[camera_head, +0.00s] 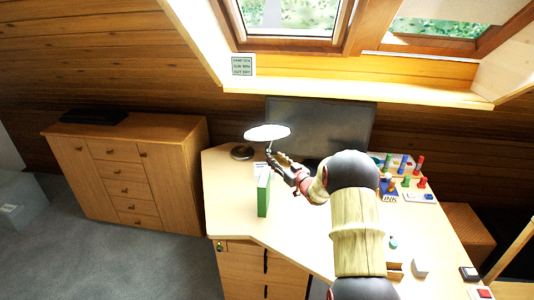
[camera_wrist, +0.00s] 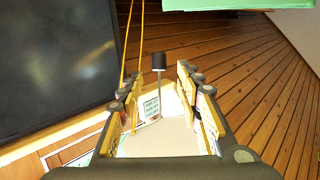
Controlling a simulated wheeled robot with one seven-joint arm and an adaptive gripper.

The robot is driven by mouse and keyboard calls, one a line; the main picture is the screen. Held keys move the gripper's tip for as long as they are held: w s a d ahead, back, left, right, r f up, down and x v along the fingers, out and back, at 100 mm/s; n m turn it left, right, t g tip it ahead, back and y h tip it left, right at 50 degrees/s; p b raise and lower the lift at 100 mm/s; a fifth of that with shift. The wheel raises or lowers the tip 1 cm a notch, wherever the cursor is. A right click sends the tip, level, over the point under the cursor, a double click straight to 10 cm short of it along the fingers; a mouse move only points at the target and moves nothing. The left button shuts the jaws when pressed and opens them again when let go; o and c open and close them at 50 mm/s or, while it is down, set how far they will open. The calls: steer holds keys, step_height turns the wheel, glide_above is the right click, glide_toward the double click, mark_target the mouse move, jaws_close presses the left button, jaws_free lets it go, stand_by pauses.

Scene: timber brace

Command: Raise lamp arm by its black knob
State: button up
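The desk lamp shows in the head view as a bright white oval shade (camera_head: 267,132) above the back left of the desk, with a dark round base (camera_head: 242,152) beside it. In the wrist view a black knob (camera_wrist: 158,61) tops a thin grey stem. My gripper (camera_wrist: 158,78) is open, with one finger to the left and one to the right of the knob and stem in that picture. No contact shows, and the depth between knob and fingertips is hard to judge. In the head view my gripper (camera_head: 273,158) is just below the shade; the knob is not clear there.
A green upright box (camera_head: 264,192) stands on the desk just below my gripper. A dark monitor (camera_head: 320,125) stands behind; it is close at the left in the wrist view (camera_wrist: 55,65). Coloured pegs and blocks (camera_head: 405,180) lie at the right. The front left desktop is clear.

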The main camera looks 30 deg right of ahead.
mark_target(269, 150)
steer(key=shift+w+a+b, duration=0.15)
steer(key=shift+w+b, duration=0.25)
steer(key=shift+w, duration=1.3)
steer(key=shift+w+a+b, duration=0.1)
steer(key=shift+w+b, duration=0.3)
steer(key=shift+w, duration=1.25)
steer(key=shift+c, duration=0.6)
steer(key=c, duration=0.8)
